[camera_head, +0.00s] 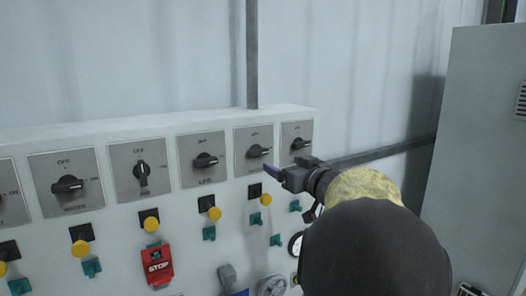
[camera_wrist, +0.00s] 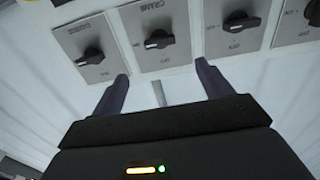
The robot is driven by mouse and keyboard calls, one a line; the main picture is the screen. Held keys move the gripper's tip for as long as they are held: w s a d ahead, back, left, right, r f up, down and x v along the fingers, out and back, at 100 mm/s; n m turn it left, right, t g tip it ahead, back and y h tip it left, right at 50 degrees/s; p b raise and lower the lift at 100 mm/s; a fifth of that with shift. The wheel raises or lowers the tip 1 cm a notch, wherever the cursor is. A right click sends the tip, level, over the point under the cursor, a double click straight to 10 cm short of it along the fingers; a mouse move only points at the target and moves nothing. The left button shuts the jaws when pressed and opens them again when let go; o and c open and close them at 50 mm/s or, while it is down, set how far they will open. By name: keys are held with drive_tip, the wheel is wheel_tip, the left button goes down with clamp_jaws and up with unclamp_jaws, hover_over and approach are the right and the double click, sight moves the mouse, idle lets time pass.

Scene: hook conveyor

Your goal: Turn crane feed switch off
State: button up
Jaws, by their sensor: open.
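The control panel (camera_head: 110,215) carries a row of rotary switches with black knobs on grey plates. In the wrist view, a plate with a label that appears to read CRANE holds a black knob (camera_wrist: 158,40), which lies roughly sideways in the picture. My gripper (camera_wrist: 161,70) is open and empty, with its two dark fingers spread below that knob and apart from it. In the head view my gripper (camera_head: 274,173) is just below the switches at the right end of the row. The small labels there are too blurred to read surely.
Beside the knob are neighbouring knobs (camera_wrist: 92,55) and (camera_wrist: 240,20). Below the row are yellow buttons (camera_head: 151,223), green switches (camera_head: 209,233) and a red STOP block (camera_head: 158,265). A grey cabinet (camera_head: 475,150) stands at the right. A corrugated wall is behind.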

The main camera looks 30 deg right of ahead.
sight(260, 152)
drive_tip(key=w+p, duration=0.3)
drive_tip(key=w, duration=0.8)
drive_tip(key=shift+r, duration=0.1)
drive_tip(key=shift+w+d, duration=0.25)
drive_tip(key=shift+w, duration=0.05)
drive_tip(key=shift+s+d, duration=0.1)
drive_tip(key=shift+d, duration=0.15)
drive_tip(key=shift+a, duration=0.25)
drive_tip(key=c, duration=1)
